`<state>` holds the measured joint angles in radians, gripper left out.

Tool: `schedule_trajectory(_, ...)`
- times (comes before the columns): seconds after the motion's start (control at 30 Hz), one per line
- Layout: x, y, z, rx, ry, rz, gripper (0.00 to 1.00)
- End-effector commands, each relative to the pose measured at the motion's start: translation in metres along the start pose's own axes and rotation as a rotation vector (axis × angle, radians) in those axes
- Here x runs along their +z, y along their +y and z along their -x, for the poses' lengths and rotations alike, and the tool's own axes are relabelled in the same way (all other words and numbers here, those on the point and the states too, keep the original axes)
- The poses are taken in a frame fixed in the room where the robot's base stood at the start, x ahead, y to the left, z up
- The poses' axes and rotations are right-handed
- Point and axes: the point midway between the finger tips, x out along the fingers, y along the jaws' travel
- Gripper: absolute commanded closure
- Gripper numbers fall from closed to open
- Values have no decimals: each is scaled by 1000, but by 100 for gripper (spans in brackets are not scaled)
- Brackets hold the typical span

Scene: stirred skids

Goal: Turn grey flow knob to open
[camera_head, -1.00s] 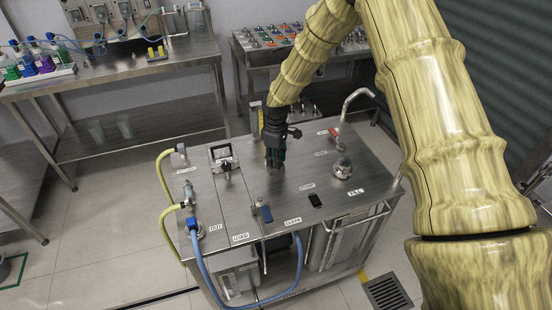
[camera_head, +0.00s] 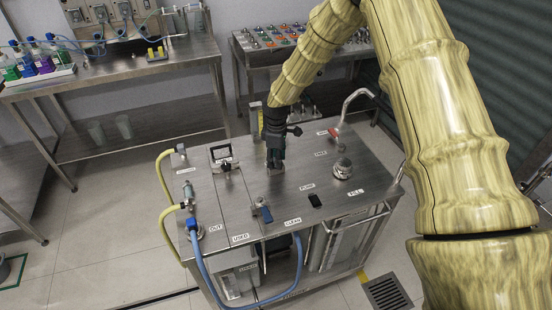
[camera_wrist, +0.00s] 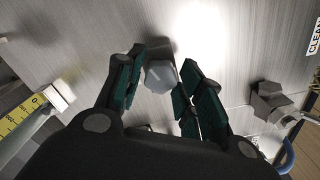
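The grey faceted knob (camera_wrist: 160,74) shows in the wrist view, between the two teal-padded fingers of my gripper (camera_wrist: 162,70). The left finger lies close beside it, and the right finger stands on its other side with a small gap. I cannot tell whether either finger touches it. My gripper is open around the knob. In the head view my gripper (camera_head: 275,160) points down at the steel top of the cart (camera_head: 235,200); the knob is mostly hidden there by the fingers.
A blue-handled valve (camera_head: 263,211) sits in front on the cart. A framed handle (camera_head: 222,156) stands to the left, and a round fitting (camera_head: 342,167) and tap (camera_head: 352,103) to the right. Yellow (camera_head: 163,170) and blue hoses (camera_head: 204,272) hang at the left and front.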

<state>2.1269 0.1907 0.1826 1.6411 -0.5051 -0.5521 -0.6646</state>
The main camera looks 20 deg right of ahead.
Motion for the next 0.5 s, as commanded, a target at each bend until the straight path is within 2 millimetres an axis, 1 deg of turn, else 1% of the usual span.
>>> schedule_trajectory(0.37,-1,-1,1,-1,1,0,48)
schedule_trajectory(0.5,-1,0,10,1,2,0,48)
